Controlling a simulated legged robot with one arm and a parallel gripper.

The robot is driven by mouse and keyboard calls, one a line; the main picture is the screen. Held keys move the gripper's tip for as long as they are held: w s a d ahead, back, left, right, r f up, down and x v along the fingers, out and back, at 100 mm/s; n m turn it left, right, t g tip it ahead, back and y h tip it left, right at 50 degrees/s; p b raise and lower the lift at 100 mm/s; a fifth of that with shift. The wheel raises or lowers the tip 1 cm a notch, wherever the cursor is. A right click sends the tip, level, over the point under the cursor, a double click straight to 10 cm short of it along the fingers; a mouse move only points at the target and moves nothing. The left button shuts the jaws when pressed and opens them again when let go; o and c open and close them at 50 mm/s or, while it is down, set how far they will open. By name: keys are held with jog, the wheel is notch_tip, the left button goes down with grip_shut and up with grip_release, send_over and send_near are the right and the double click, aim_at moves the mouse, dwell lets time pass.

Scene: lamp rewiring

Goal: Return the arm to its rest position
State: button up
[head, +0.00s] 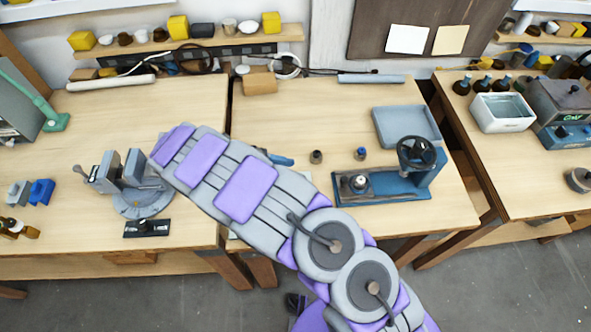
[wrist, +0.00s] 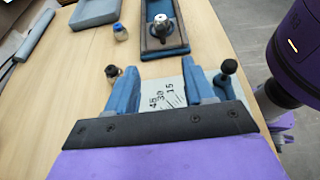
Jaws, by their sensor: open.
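My gripper (wrist: 158,68) shows in the wrist view with two blue fingers spread apart. No object is seen clamped between them. A pale plate marked 45, 30 and 15 (wrist: 163,92) shows between the fingers; I cannot tell what it belongs to. In the head view my purple and grey arm reaches from the lower right up to the left over the middle table (head: 285,108). It hides most of the gripper; only a blue part shows past the arm's edge.
A blue fixture with a black handwheel (head: 385,186) and a grey-blue tray (head: 406,126) stand right of the arm. A vise (head: 130,180) stands left, close to the arm. A wooden block (head: 259,84) lies behind. The middle table's centre back is clear.

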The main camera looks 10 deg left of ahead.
jog(key=shift+a, duration=0.2)
dwell(0.4)
jog(key=s+d+r+m+g+y, duration=0.3)
jog(key=d+r+m, duration=0.35)
jog(key=d, duration=0.35)
jog(key=s+d+r+m+g+y, duration=0.25)
jog(key=s+d+r+m, duration=0.2)
jog(key=d+r, duration=0.5)
jog(key=s+d+m+y, duration=0.2)
jog(key=s+m+y, duration=0.2)
jog(key=s, duration=0.5)
jog(key=s+d+r+m+y, duration=0.1)
jog(key=s+m, duration=0.4)
jog(key=s, duration=0.5)
jog(key=d+y, duration=0.1)
jog(key=y, duration=0.1)
jog(key=shift+s+d+r+m+t+y+b, duration=0.15)
jog(key=shift+s+m+t+y+b, duration=0.1)
jog(key=shift+m+t+y+b, duration=0.1)
